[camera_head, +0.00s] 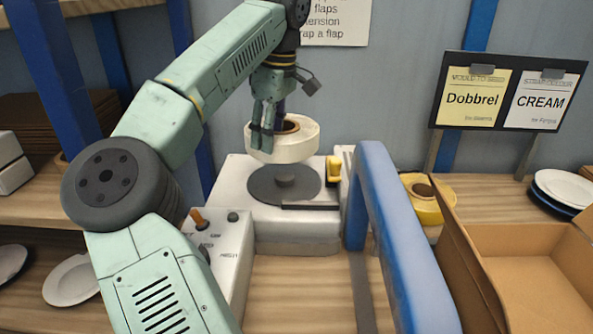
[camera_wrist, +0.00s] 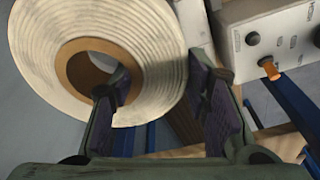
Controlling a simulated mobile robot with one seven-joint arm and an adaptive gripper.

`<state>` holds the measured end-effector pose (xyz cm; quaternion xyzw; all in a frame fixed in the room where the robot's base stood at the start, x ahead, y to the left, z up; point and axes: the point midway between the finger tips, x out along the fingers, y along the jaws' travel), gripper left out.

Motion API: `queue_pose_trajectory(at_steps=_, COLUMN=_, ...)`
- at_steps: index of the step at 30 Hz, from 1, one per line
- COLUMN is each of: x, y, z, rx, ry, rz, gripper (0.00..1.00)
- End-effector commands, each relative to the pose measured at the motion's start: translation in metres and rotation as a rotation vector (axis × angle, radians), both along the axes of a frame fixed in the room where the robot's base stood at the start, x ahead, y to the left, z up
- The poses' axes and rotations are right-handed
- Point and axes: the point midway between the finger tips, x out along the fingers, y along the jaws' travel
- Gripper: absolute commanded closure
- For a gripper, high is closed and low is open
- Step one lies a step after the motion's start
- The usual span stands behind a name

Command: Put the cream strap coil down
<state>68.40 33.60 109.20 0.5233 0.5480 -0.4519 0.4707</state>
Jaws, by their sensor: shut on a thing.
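The cream strap coil (camera_head: 292,148) is a thick pale roll with a brown core. My gripper (camera_head: 268,132) is shut on the coil's left side and holds it roughly level. In the wrist view, the coil (camera_wrist: 165,45) shows its wound face, with one finger in the core hole and the other outside the rim. My gripper (camera_wrist: 160,105) grips the coil's wall there.
A blue frame (camera_head: 378,215) stands right of the machine. A yellow coil (camera_head: 425,208), an open cardboard box (camera_head: 535,270) and stacked plates (camera_head: 562,188) are further right. A sign reads "Dobbrel" and "CREAM" (camera_head: 540,100). A control box (camera_head: 222,245) with an orange lever is in front.

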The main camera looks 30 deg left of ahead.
Motion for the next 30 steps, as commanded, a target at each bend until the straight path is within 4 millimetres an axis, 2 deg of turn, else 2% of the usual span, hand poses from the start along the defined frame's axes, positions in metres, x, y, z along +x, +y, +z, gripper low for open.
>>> queue_pose_trajectory(at_steps=4, x=-0.001, y=0.001, z=-0.004, rx=0.000, ry=0.000, rz=0.001, gripper=1.00)
queue_pose_trajectory(at_steps=12, x=-0.001, y=0.000, z=-0.049, rx=-0.001, ry=0.000, rz=-0.001, gripper=1.00)
queue_pose_trajectory(at_steps=20, x=-0.001, y=0.000, z=-0.070, rx=0.000, ry=0.000, rz=0.000, gripper=1.00)
queue_pose_trajectory(at_steps=25, x=-0.001, y=0.000, z=-0.093, rx=-0.002, ry=0.000, rz=-0.002, gripper=1.00)
queue_pose_trajectory(at_steps=30, x=0.000, y=0.000, z=-0.099, rx=0.001, ry=-0.003, rz=0.001, gripper=1.00)
